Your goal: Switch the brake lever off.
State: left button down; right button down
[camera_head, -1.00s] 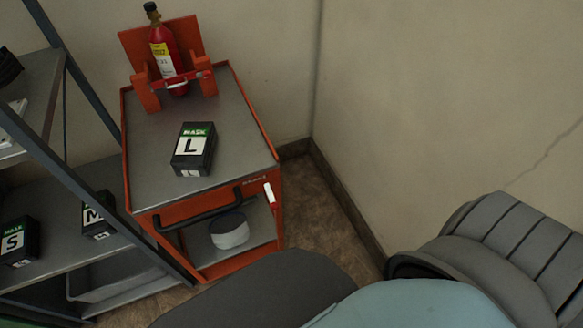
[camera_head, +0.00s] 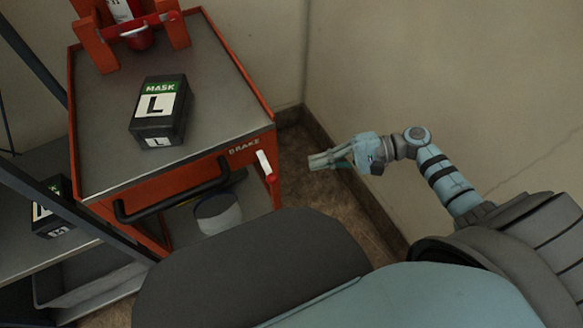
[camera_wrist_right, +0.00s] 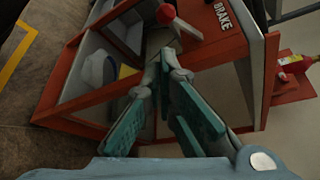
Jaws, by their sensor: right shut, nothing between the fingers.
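The brake lever (camera_head: 264,163), white with a red tip, sits on the front right corner of the orange cart (camera_head: 262,148), by the word BRAKE. In the head view it points down and slightly right. In the right wrist view the lever (camera_wrist_right: 186,30) and its red tip are just beyond my fingertips. My right gripper (camera_head: 314,161) is shut and empty, to the right of the lever and apart from it in the head view. It also shows in the right wrist view (camera_wrist_right: 165,58). My left gripper is not in view.
A black mask box marked L (camera_head: 160,112) is on the cart top. A black handle (camera_head: 170,197) runs along the cart's front. A shelf rack (camera_head: 25,245) stands at the left. A wall (camera_head: 430,80) is close behind my right arm.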

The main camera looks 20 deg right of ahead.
aim_at(266, 167)
pick_arm(q)
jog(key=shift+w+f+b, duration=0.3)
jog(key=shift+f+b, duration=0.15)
jog(key=shift+b, duration=0.05)
pick_arm(e)
jog(key=x, duration=0.9)
jog(key=shift+a, duration=0.3)
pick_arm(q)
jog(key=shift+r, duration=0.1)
pick_arm(e)
jog(key=shift+r, duration=0.1)
